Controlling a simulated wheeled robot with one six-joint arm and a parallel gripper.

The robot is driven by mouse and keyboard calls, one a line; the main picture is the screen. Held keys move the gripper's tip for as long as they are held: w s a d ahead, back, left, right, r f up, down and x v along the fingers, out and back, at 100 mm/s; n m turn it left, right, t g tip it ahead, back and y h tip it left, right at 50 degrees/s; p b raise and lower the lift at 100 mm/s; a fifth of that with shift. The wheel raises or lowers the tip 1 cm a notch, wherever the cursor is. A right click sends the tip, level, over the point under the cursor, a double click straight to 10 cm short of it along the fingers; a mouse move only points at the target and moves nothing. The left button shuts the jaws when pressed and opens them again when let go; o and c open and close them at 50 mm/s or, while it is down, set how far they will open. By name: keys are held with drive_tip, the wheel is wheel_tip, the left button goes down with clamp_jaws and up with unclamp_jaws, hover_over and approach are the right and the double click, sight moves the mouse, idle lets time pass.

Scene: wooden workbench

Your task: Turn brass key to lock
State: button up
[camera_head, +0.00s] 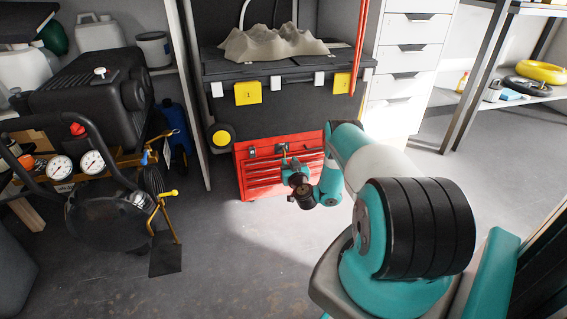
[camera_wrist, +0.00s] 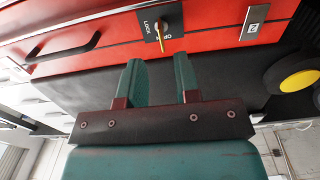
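The brass key (camera_wrist: 161,27) sits in a dark lock plate (camera_wrist: 152,30) marked LOCK on the front of a red tool cabinet (camera_wrist: 215,24). In the wrist view the key looks long and thin, lying roughly along the picture's vertical. My gripper (camera_wrist: 159,62) is open, with an empty gap between its two green fingers. The fingertips are just short of the key, which lines up with the gap and does not appear held. In the head view the cabinet (camera_head: 249,176) stands on the floor, and my gripper (camera_head: 291,160) is at its front, partly hiding the lock area.
A dark drawer handle (camera_wrist: 64,47) and a small metal plate (camera_wrist: 254,21) flank the lock. A compressor (camera_head: 95,90) stands at left, white drawers (camera_head: 410,70) at right. The floor in front is clear.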

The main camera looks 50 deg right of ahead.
sight(284, 152)
drive_tip(key=w+b, duration=0.1)
drive_tip(key=b, duration=0.4)
drive_tip(key=shift+d+f, duration=0.3)
drive_tip(key=shift+f, duration=0.05)
drive_tip(key=b, duration=0.4)
drive_tip(key=shift+w+r, duration=0.1)
drive_tip(key=shift+w, duration=0.05)
drive_tip(key=x, duration=0.3)
drive_tip(key=shift+w+r, duration=0.3)
drive_tip(key=shift+w, duration=0.15)
drive_tip(key=shift+w+d+b, duration=0.35)
drive_tip(key=shift+w+d, duration=0.05)
drive_tip(key=shift+w, duration=0.1)
drive_tip(key=shift+w+d, duration=0.25)
drive_tip(key=shift+d, duration=0.05)
